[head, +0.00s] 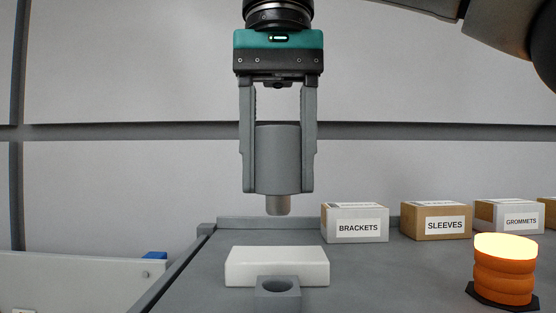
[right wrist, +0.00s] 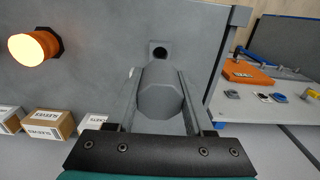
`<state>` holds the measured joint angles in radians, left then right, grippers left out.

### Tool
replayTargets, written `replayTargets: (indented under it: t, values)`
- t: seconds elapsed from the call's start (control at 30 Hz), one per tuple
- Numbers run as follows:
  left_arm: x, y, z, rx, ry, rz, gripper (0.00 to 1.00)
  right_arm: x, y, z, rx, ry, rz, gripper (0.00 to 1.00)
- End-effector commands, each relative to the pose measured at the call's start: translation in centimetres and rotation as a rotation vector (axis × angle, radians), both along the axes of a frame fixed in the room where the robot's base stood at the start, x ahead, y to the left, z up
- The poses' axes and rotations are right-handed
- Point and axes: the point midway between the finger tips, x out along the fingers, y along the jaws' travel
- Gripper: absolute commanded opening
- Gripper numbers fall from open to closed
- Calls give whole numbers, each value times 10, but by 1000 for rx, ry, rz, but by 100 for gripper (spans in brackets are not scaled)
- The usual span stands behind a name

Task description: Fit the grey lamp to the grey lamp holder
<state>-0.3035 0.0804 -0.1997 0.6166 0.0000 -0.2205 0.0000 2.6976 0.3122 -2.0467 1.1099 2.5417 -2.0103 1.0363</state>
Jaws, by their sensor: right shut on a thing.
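The grey lamp (head: 278,157) is a cylinder with a narrower plug at its lower end. My right gripper (head: 278,187) is shut on it, one finger on each side, and holds it upright in the air. The grey lamp holder (head: 278,288) is a small block with a round hole in its top, on the table below the lamp; lamp and holder are apart. In the right wrist view the lamp (right wrist: 160,98) shows between the fingers, with the holder's dark hole (right wrist: 159,51) just beyond it. My left gripper is not in view.
A white block (head: 277,266) sits right behind the holder. A lit orange beacon (head: 504,275) stands to the right on the grey table (head: 390,275). Boxes labelled BRACKETS (head: 355,223), SLEEVES (head: 436,221) and GROMMETS (head: 509,216) line the back. An orange tray (right wrist: 248,74) lies on another surface.

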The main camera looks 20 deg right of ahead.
Motion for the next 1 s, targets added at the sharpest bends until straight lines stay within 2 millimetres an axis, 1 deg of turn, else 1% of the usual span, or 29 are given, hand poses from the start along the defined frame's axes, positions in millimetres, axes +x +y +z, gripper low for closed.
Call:
replayTargets:
  t: [0.17, 0.4, 0.6, 0.8, 1.0]
  values:
    - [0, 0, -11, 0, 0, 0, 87, 0, 0, -13, 1, 3, 1, 12]
    - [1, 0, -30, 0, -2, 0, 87, 0, 0, -37, 2, 2, 1, 12]
    - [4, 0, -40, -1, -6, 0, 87, 0, 0, -52, 0, 0, 0, 12]
    - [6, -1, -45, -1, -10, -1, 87, 0, 0, -58, 1, 1, 1, 12]
    - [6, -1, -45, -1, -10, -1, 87, 0, 0, -58, 1, 0, 0, 12]
